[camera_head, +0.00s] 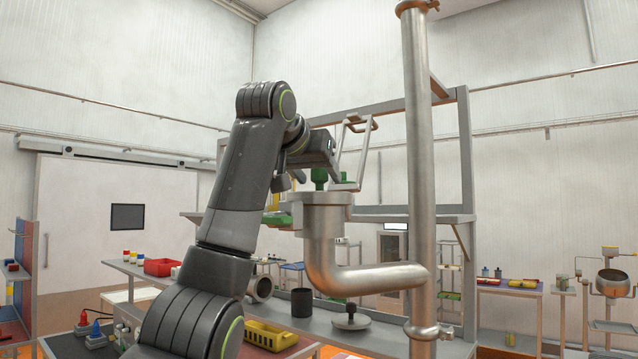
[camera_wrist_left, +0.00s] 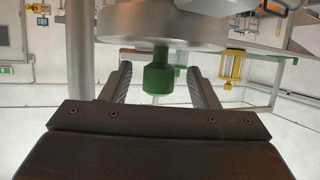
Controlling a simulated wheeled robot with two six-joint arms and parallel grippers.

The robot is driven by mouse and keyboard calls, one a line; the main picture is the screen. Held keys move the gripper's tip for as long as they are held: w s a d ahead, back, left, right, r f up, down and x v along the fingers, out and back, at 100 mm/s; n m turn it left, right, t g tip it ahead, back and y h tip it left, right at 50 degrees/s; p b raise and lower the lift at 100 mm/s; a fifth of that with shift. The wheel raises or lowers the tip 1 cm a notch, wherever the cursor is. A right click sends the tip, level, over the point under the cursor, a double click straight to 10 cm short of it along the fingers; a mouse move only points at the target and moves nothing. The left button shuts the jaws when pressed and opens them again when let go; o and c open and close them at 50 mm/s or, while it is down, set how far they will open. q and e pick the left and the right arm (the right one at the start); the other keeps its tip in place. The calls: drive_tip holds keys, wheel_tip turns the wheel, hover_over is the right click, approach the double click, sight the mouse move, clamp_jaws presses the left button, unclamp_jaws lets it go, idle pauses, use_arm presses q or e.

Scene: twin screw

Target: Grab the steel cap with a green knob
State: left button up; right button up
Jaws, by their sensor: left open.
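The steel cap (camera_head: 326,198) sits on top of the upright end of a bent steel pipe (camera_head: 322,245), and its green knob (camera_head: 319,176) points up. In the left wrist view the cap (camera_wrist_left: 165,28) is a pale grey disc along the top edge, with the green knob (camera_wrist_left: 158,76) standing out from it. My left gripper (camera_wrist_left: 160,70) is open, with one finger on each side of the knob and visible gaps between. In the head view my left wrist (camera_head: 315,150) is just above the knob and its fingers are mostly hidden. My right gripper is out of view.
A tall steel pipe (camera_head: 418,170) stands close to the right of the cap. A grey shelf frame (camera_head: 466,150) is behind. The bench below holds a dark cup (camera_head: 302,302), a steel disc (camera_head: 351,321), a red bin (camera_head: 162,267) and a yellow crate (camera_head: 270,336).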

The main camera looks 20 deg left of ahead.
sight(322, 180)
use_arm(q)
drive_tip(key=p+x, duration=0.1)
drive_tip(key=x, duration=0.2)
drive_tip(key=shift+w, duration=0.3)
drive_tip(key=shift+s, duration=0.15)
drive_tip(key=shift+c, duration=0.4)
clamp_jaws()
